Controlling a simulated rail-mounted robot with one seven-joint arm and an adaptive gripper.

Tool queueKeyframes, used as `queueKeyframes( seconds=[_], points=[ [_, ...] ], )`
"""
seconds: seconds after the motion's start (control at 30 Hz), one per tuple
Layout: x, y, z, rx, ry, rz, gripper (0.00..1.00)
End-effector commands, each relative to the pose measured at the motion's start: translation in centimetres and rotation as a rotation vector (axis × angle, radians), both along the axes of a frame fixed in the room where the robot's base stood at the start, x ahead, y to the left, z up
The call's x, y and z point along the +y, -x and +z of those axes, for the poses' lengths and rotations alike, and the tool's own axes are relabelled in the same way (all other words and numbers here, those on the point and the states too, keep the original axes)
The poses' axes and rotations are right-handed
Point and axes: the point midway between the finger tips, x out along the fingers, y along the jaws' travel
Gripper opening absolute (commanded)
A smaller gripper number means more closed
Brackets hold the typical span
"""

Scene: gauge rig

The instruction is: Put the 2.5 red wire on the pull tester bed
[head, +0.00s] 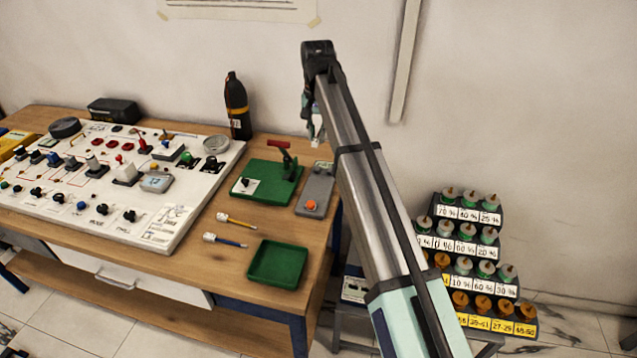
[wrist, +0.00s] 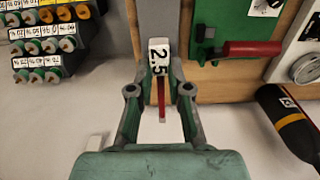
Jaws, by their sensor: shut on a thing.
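The red wire (wrist: 162,97) with its white 2.5 tag (wrist: 160,57) is between the fingers of my gripper (wrist: 160,88), which is shut on it. In the head view my gripper (head: 316,130) hangs above the back right of the bench, and the wire is too small to make out clearly. A grey plate with an orange knob (head: 311,205) lies below it, beside a green base (head: 262,197) with a red lever. In the wrist view the tag overlaps a grey strip (wrist: 158,14). I cannot tell from the labels which device is the pull tester.
A yellow wire (head: 240,222) and a blue wire (head: 228,242) with white tags lie on the bench near an empty green tray (head: 277,263). A white panel (head: 180,215) fills the left. A black bottle (head: 237,105) stands at the back. Racks of weights (head: 480,262) stand right.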

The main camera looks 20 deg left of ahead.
Motion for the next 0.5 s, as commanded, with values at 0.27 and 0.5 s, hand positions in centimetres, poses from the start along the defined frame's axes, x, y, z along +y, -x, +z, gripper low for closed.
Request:
queueKeyframes(
  seconds=[0.27, 0.5],
  points=[
    [-0.2, 0.2, -6.6, 0.003, 0.001, 0.001, 0.00],
    [-0.2, 0.1, -11.8, 0.003, 0.001, 0.001, 0.00]
  ],
)
